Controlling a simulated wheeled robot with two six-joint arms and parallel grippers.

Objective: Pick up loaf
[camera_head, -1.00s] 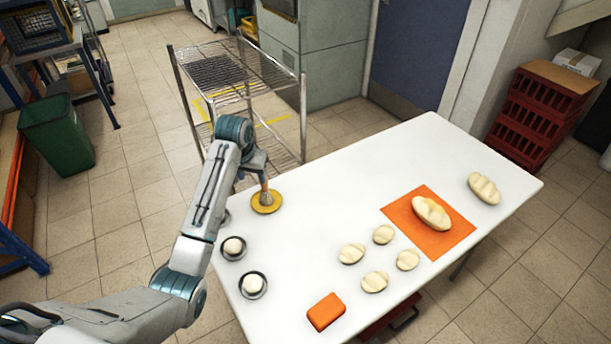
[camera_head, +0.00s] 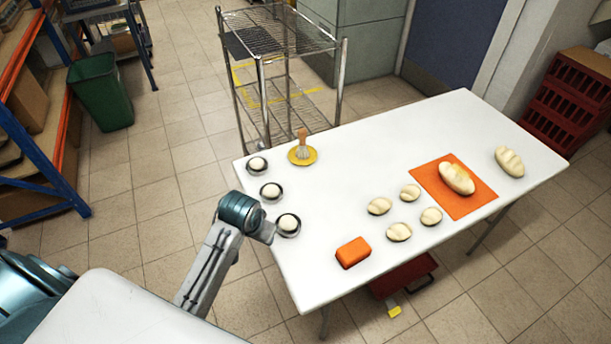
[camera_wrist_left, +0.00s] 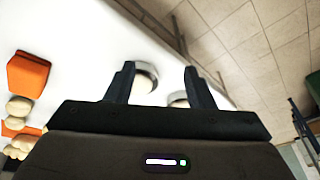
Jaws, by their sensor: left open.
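One scored loaf (camera_head: 457,178) lies on an orange mat (camera_head: 446,203) on the right part of the white table. Another loaf (camera_head: 510,161) lies bare on the table near its right end. Several small rolls (camera_head: 399,232) lie left of the mat. My left gripper (camera_wrist_left: 160,85) is open with nothing between its fingers. In the head view its fingers are hidden behind my wrist, near the table's left edge by the nearest dough bowl (camera_head: 288,226), far from both loaves. My right gripper is not in view.
A brush (camera_head: 302,146) stands on a yellow saucer (camera_head: 296,160) at the table's back left. Two more dough bowls (camera_head: 271,192) (camera_head: 257,167) line the left edge. An orange block (camera_head: 353,253) lies near the front edge. A wire rack (camera_head: 345,75) stands behind the table.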

